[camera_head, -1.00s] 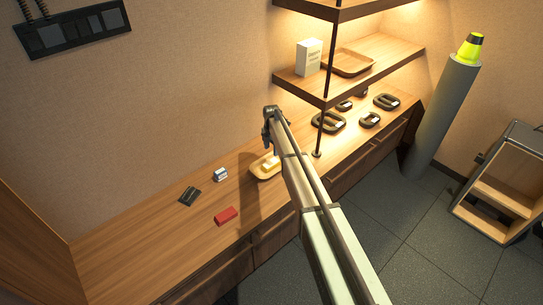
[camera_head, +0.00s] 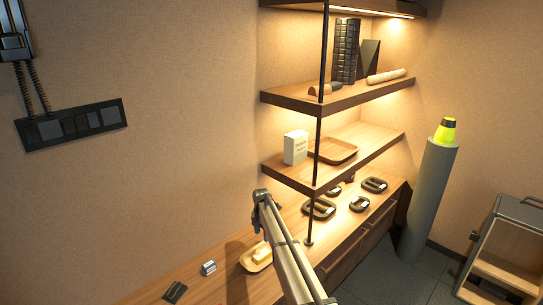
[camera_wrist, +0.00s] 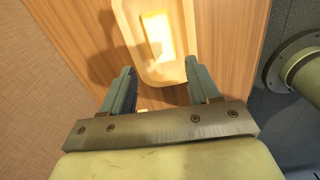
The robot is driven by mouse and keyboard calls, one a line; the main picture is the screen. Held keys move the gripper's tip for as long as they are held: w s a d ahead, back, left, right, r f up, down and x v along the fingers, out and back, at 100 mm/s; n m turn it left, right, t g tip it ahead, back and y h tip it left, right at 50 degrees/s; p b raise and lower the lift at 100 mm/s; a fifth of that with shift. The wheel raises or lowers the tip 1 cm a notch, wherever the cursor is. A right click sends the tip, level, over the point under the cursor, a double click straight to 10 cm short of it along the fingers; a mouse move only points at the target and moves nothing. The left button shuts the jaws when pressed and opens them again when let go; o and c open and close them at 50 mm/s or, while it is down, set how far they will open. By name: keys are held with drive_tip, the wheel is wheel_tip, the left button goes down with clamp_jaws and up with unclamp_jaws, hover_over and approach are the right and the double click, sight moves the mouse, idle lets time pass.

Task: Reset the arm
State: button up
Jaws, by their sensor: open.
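My gripper (camera_wrist: 160,88) is open in the wrist view, with its two fingers apart and nothing between them. Beyond the fingers lies a wooden tray (camera_wrist: 122,38) with a pale yellow block (camera_wrist: 157,36) in it. In the head view my arm reaches up from the bottom and its end stands above the counter (camera_head: 215,288), close to the tray (camera_head: 247,262) with the yellow block (camera_head: 262,251). The fingers are hard to make out in the head view.
A small white-and-grey block (camera_head: 208,267) and a dark flat item (camera_head: 175,291) lie left of the tray. Shelves (camera_head: 345,98) with a white box (camera_head: 295,147) rise behind my arm. Several dark rings, including one (camera_head: 318,209), lie on the counter's right. A grey pillar (camera_head: 428,195) stands at right.

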drive_tip(key=s+d+f+m+g, duration=0.2)
drive_tip(key=s+d+f+m, duration=0.5)
drive_tip(key=s, duration=1.7)
drive_tip(key=s+d+f+m+g, duration=0.2)
drive_tip(key=s+d+f+m, duration=0.5)
drive_tip(key=s, duration=1.8)
drive_tip(key=s+d+f+m+g, duration=0.2)
drive_tip(key=s+d+f+m, duration=0.5)
drive_tip(key=s, duration=1.7)
drive_tip(key=d+m, duration=0.1)
drive_tip(key=m, duration=0.4)
drive_tip(key=shift+s+d+f+g, duration=0.35)
drive_tip(key=shift+d+f+g, duration=0.05)
